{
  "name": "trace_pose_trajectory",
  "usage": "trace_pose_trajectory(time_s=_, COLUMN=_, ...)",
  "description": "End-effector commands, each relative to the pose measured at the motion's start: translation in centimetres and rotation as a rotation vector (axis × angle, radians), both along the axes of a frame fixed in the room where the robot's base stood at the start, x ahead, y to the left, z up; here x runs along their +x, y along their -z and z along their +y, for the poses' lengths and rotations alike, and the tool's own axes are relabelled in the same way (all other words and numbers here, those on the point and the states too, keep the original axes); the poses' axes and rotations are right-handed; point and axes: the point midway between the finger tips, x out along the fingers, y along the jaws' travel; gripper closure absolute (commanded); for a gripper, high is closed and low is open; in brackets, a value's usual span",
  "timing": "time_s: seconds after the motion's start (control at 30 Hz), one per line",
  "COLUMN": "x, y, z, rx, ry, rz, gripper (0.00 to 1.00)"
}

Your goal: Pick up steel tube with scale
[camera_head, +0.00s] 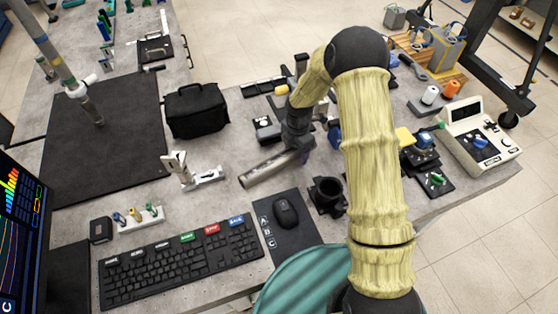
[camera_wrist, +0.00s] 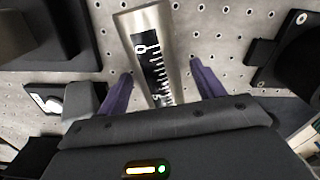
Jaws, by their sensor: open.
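The steel tube with scale (camera_head: 268,169) lies on the grey perforated table, in front of the black bag. In the wrist view the tube (camera_wrist: 143,20) shows a black scale strip with white marks and numbers. My gripper (camera_wrist: 160,78) is open, with one purple finger on each side of the tube. A gap shows between each finger and the tube. The near end of the tube is hidden behind the gripper body. In the head view my gripper (camera_head: 302,152) is at the tube's right end, and its fingers are mostly hidden.
A black bag (camera_head: 196,110) stands behind the tube. A white bracket (camera_head: 191,172) lies to its left and a black round holder (camera_head: 327,195) to its right. A keyboard (camera_head: 180,262) and a mouse (camera_head: 286,212) lie in front. A light console (camera_head: 479,132) stands at far right.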

Motion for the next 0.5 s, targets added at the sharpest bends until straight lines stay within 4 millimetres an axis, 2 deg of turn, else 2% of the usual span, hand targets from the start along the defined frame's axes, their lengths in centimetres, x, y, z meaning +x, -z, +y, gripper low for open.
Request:
trace_pose_trajectory(time_s=0.07, x=0.00, y=-0.02, z=0.00, rx=0.000, ry=0.000, rz=0.000, gripper=0.32)
trace_pose_trajectory(time_s=0.1, x=0.00, y=-0.02, z=0.00, rx=0.000, ry=0.000, rz=0.000, gripper=0.36)
trace_pose_trajectory(time_s=0.4, x=-0.01, y=-0.03, z=0.01, rx=0.000, ry=0.000, rz=0.000, gripper=0.95)
trace_pose_trajectory(time_s=0.43, x=-0.01, y=-0.03, z=0.01, rx=0.000, ry=0.000, rz=0.000, gripper=1.00)
trace_pose_trajectory(time_s=0.5, x=0.05, y=-0.12, z=0.04, rx=0.001, ry=0.000, rz=-0.002, gripper=1.00)
